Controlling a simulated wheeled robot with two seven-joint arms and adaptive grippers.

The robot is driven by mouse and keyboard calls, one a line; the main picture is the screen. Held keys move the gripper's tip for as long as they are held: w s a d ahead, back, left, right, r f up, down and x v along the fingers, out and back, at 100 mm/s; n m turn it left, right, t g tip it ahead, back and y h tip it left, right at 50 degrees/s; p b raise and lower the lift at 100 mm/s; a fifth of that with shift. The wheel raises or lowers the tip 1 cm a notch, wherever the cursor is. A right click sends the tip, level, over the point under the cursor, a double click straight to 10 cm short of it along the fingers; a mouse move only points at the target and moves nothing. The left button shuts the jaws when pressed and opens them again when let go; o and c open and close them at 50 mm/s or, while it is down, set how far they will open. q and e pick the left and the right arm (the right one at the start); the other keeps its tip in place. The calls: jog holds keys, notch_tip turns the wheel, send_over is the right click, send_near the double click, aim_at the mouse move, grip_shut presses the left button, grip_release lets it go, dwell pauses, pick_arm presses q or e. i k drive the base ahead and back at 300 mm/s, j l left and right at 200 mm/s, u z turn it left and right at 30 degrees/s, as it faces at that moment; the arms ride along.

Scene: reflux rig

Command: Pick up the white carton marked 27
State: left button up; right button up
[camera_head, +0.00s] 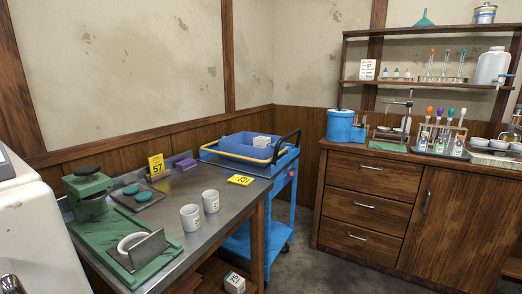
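No carton clearly reads 27 from here. A small white box (235,283) with a dark number and a bit of green sits low beside the metal table's right leg, near the bottom edge. Its number is too small to read surely. A pale carton (262,141) lies in the blue tray on top of the blue cart; I see no readable mark on it. Neither of my grippers shows in the head view.
A wooden cabinet (381,209) with glassware is at right. Grey floor between is clear.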

aim_at(259, 141)
jog(key=i+l+u, duration=0.25)
jog(key=i+l, duration=0.15)
jog(key=l, duration=0.3)
jog(key=i+l+u, duration=0.15)
jog(key=l, duration=0.2)
jog(key=i+l+u, duration=0.1)
jog(key=l, duration=0.25)
jog(key=i, duration=0.1)
